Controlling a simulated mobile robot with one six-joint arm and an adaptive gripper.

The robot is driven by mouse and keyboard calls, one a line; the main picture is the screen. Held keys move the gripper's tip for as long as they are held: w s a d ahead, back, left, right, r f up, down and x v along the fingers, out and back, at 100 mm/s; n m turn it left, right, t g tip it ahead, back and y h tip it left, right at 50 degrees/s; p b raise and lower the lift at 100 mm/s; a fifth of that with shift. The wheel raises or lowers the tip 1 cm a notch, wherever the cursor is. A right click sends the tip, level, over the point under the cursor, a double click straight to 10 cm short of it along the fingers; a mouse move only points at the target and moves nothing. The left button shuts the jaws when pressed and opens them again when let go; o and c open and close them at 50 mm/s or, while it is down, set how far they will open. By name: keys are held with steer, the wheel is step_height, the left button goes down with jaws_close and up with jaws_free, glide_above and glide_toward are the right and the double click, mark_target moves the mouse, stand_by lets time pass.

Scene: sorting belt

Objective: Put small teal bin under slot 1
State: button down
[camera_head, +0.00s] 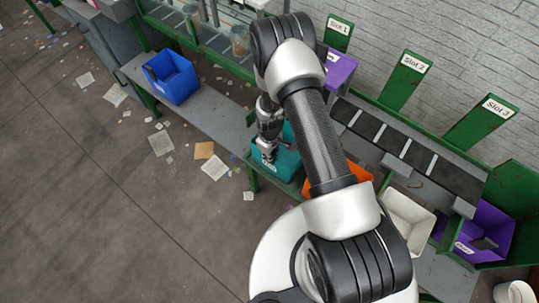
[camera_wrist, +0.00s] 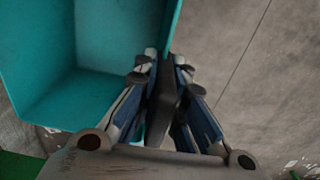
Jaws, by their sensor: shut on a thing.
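The small teal bin (camera_head: 286,163) is in the middle of the head view, at the lower grey shelf, partly hidden by my arm. My gripper (camera_head: 268,154) is at its near left side. The Slot 1 sign (camera_head: 338,29) stands on a green panel at the upper right, behind my arm.
A blue bin (camera_head: 172,77) stands on the shelf at left. A purple bin (camera_head: 340,68) is near the Slot 1 sign. An orange bin (camera_head: 361,172), a white bin (camera_head: 408,222) and another purple bin (camera_head: 492,228) are at right. Paper scraps litter the floor.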

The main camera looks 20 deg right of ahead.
steer(key=c, duration=1.7)
jaws_free()
steer(key=shift+f, duration=0.1)
steer(key=shift+o, duration=0.2)
step_height(320, 180, up, 12)
steer(key=p, duration=0.3)
steer(key=shift+p, duration=0.4)
step_height(320, 180, up, 27)
steer(key=s+m+t, duration=0.2)
steer(key=m, duration=0.1)
steer(key=s+r+m+t, duration=0.2)
steer(key=s+r+m, duration=0.2)
steer(key=s+r, duration=1)
steer(key=s, duration=0.5)
steer(key=shift+s+r+t, duration=0.25)
steer(key=shift+r+t, duration=0.05)
steer(key=shift+r, duration=0.1)
